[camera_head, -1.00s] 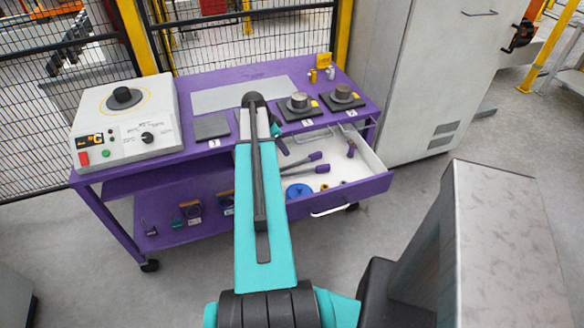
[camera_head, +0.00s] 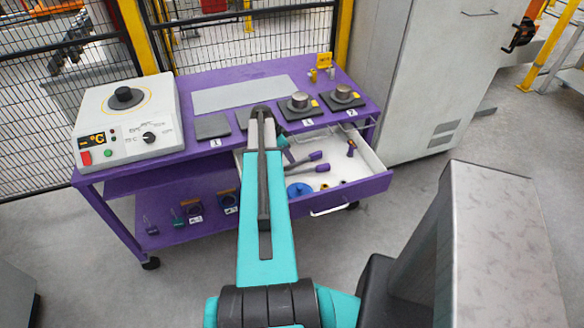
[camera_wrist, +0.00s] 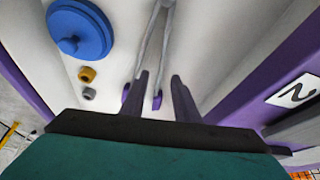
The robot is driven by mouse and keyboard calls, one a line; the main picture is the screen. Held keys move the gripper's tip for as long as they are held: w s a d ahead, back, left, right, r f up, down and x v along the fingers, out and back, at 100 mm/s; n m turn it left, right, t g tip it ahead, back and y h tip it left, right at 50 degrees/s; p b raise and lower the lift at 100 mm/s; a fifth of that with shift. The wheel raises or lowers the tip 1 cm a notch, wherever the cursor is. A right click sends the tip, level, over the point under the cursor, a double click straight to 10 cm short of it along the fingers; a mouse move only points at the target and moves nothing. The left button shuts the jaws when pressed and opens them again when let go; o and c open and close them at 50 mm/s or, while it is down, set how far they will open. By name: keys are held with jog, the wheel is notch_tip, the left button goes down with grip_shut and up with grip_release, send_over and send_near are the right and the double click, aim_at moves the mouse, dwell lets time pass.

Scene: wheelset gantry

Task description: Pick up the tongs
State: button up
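The tongs (camera_head: 304,163) lie in the open drawer, with two grey arms and purple ends. In the wrist view the tongs (camera_wrist: 165,35) run down from the top edge, and their purple ends show near my fingers. My gripper (camera_wrist: 160,77) is open above them. One tong end shows between the fingers. The other shows just left of the left finger, which hides part of that arm. In the head view my arm covers most of my gripper.
The drawer (camera_head: 352,190) of the purple cart also holds a blue round part (camera_head: 299,190), small rings and a purple-handled tool (camera_head: 351,148). Its walls surround my gripper. A heater box (camera_head: 126,125) and pads with metal parts stand on the cart top.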

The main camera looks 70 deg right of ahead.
aim_at(295, 166)
jog(key=shift+p+x, duration=1)
jog(key=shift+x, duration=0.45)
jog(key=shift+p+x, duration=0.3)
jog(key=shift+x, duration=0.9)
grip_shut()
